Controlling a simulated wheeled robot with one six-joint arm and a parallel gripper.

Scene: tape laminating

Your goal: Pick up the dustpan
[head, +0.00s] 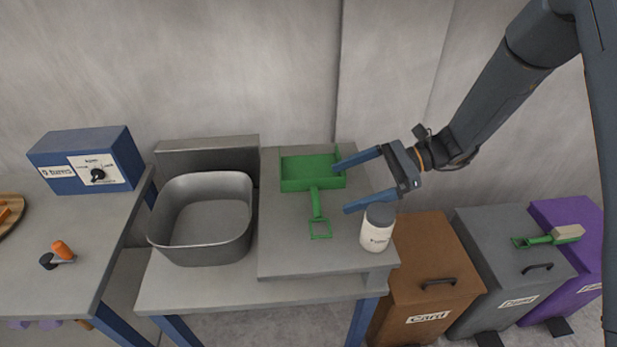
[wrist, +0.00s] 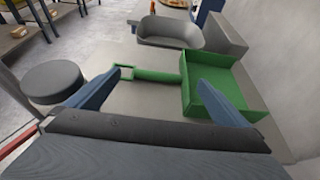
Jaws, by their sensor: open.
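The green dustpan (head: 312,172) lies on a raised grey board on the table, its pan toward the wall and its handle pointing toward the front. My gripper (head: 346,189) is open, to the right of the dustpan, with its two blue fingers pointing left. In the wrist view the dustpan (wrist: 215,84) is ahead, with its handle (wrist: 156,76) between the fingertips of my gripper (wrist: 160,82) as seen from there. The fingers hold nothing. Contact with the dustpan cannot be told.
A white jar with a dark lid (head: 377,228) stands close below my gripper at the board's right edge. A metal basin (head: 203,255) is to the left. A green brush (head: 547,238) lies on the bins at the right. The board's front (head: 290,262) is clear.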

